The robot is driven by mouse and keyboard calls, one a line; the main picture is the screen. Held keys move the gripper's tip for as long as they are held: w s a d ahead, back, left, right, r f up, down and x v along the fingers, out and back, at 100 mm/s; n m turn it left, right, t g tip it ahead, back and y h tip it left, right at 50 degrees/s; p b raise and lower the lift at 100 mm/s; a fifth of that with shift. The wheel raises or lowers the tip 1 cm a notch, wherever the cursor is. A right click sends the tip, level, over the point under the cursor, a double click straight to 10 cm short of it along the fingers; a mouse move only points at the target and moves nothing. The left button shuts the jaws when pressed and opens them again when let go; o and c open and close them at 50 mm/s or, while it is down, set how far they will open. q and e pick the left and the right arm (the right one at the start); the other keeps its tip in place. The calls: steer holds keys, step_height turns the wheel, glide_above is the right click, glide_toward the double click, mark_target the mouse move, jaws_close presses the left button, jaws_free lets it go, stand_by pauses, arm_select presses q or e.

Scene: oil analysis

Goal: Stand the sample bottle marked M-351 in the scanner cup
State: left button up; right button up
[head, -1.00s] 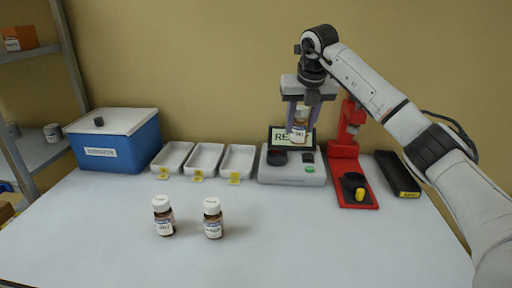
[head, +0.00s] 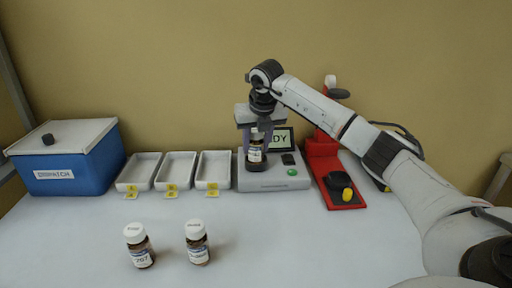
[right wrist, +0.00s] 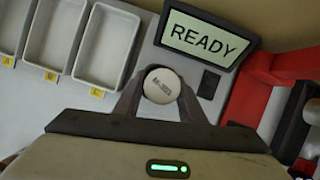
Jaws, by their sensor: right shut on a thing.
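My right gripper (head: 256,140) is shut on a brown sample bottle (head: 255,151) with a white label, held upright at the scanner cup (head: 241,163). The bottle's base is hidden by or within the dark cup; I cannot tell whether it rests on the cup floor. In the right wrist view its white cap (right wrist: 162,86) sits between the fingers, with small print starting "M-3"; the rest is unclear. The scanner (head: 275,182) has a screen (right wrist: 208,38) reading READY. My left gripper is not in view.
Two other capped bottles, left (head: 139,246) and right (head: 197,242), stand on the front of the table. Three white trays (head: 174,187) with yellow tags and a blue lidded box (head: 68,178) are left of the scanner. A red stand (head: 325,172) is close on its right.

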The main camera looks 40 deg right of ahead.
steer(key=shift+f, duration=0.85)
steer(key=o, duration=1.1)
steer(key=shift+r, duration=0.7)
steer(key=v, duration=1.1)
steer(key=shift+s, duration=0.2)
